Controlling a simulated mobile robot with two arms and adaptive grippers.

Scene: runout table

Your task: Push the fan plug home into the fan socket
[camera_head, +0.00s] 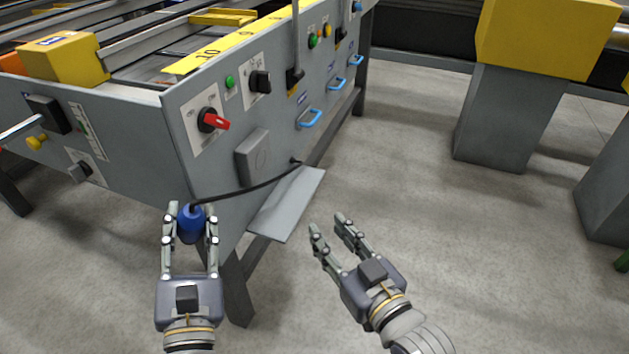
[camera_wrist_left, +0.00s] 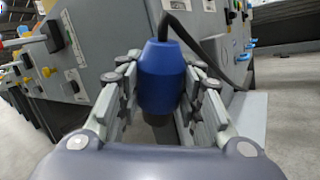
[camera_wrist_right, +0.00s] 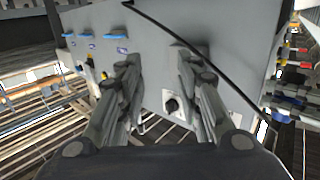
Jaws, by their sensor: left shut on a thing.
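The blue fan plug (camera_head: 191,222) is between the fingers of my left gripper (camera_head: 190,226), which is shut on it, below the near corner of the grey machine panel. It also shows upright in the left wrist view (camera_wrist_left: 162,78). A black cable (camera_head: 243,190) runs from its top to the panel's lower edge. My right gripper (camera_head: 333,224) is open and empty, right of the shelf.
A grey shelf (camera_head: 287,205) juts out below the panel. A red-handled switch (camera_head: 214,121), a black knob (camera_head: 260,81) and blue handles (camera_head: 309,118) stick out of the panel. A yellow block on a grey pedestal (camera_head: 510,115) stands at right. The floor between is clear.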

